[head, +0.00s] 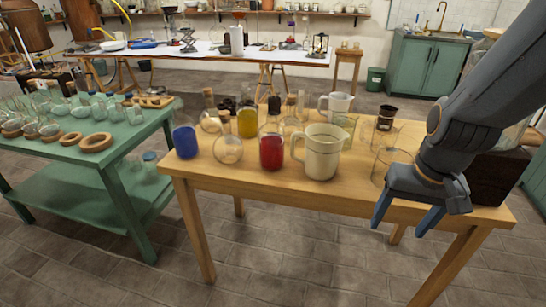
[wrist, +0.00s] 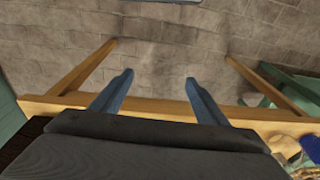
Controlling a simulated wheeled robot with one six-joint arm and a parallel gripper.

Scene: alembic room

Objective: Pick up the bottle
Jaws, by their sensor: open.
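Several glass vessels stand on the wooden table (head: 340,190) in the head view. A corked clear bottle (head: 210,118) stands at the table's back left, and a dark-topped bottle (head: 274,104) stands at the back middle. I cannot tell which one is the task's bottle. My gripper (head: 400,226) is open and empty, pointing down at the table's front right edge, well to the right of both bottles. In the wrist view my gripper (wrist: 159,78) has both fingers apart over the table edge (wrist: 165,112) and the floor, with nothing between them.
A cream jug (head: 321,152), a red-filled beaker (head: 271,152), a blue-filled beaker (head: 185,142) and a yellow-filled vessel (head: 247,122) crowd the table. A clear glass (head: 384,165) stands close to my gripper. A green table (head: 75,150) with glassware is at left. The floor in front is clear.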

